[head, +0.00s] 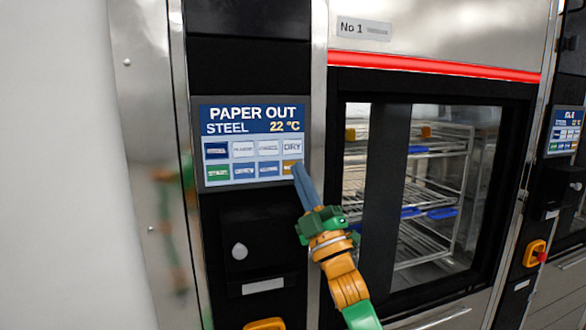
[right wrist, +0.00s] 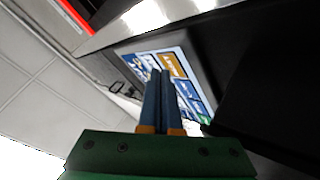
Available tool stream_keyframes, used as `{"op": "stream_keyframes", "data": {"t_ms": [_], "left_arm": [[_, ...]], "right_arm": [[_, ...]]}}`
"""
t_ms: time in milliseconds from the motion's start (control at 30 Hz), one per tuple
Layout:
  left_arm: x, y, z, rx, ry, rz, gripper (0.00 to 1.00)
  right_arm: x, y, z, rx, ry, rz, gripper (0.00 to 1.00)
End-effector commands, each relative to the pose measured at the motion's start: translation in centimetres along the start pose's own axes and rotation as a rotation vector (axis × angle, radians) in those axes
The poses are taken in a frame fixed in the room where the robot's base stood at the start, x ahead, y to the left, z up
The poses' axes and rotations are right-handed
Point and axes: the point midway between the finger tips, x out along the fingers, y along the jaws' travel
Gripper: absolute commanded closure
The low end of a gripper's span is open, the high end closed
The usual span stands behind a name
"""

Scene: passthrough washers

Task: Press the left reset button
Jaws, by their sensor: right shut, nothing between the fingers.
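The left washer's touch screen (head: 252,142) reads "PAPER OUT", "STEEL" and "22 °C", with two rows of buttons below. An orange button (head: 291,168) sits at its lower right corner; its label is too small to read. My right gripper (head: 299,166) is shut and empty, its blue fingertips at the screen's right edge beside the orange button. In the right wrist view the shut fingers (right wrist: 160,74) point at the screen, with the orange button (right wrist: 174,64) just right of the tips. I cannot tell whether they touch it. My left gripper is not in view.
A washer door with a glass window (head: 420,190) shows wire racks inside, under a lit red strip (head: 430,66). A second screen (head: 565,131), reading "IDLE", is at the far right.

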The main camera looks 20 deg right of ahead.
Motion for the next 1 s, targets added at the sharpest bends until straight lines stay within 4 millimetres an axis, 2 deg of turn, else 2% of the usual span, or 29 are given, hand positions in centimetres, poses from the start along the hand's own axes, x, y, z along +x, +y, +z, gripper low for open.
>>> {"op": "stream_keyframes", "data": {"t_ms": [1000], "left_arm": [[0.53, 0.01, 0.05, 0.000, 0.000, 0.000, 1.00]], "right_arm": [[0.76, -0.53, 0.53, 0.000, 0.000, 0.000, 1.00]]}}
